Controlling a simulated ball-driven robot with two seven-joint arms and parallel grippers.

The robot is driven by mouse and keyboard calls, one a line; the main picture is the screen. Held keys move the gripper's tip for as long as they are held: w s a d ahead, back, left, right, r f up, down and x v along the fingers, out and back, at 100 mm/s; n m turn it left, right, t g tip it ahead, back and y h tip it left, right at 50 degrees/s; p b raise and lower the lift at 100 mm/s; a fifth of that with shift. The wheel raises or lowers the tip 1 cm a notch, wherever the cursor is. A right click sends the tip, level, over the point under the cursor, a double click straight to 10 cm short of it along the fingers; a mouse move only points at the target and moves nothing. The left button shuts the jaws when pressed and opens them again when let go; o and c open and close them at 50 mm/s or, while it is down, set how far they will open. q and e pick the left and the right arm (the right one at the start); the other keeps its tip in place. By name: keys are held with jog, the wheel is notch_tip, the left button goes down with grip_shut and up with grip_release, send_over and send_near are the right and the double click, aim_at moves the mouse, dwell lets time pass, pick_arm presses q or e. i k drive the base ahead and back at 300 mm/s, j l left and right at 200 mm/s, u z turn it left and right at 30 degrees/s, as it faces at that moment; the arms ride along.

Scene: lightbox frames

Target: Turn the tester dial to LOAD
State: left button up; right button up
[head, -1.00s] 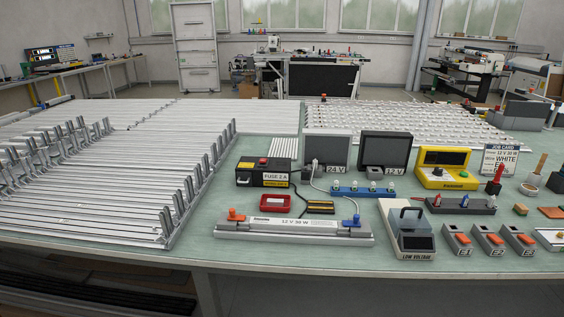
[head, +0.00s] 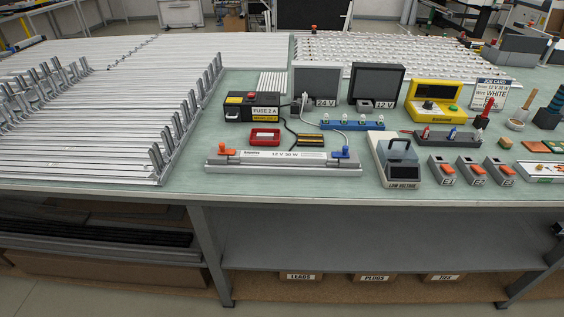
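The yellow tester (head: 434,101) stands on the green bench top, right of the middle and towards the back. It has a dark screen, a green spot at its front right and a small dark knob (head: 428,105) at its front. The knob's pointer and the dial markings are too small to read, so I cannot tell its setting. Neither of my grippers is in view.
A "12 V" box (head: 376,85) stands left of the tester and a job card (head: 486,93) right of it. Aluminium profiles (head: 90,125) fill the left.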

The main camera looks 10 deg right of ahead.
aim_at(428, 105)
jog(key=z, duration=1.35)
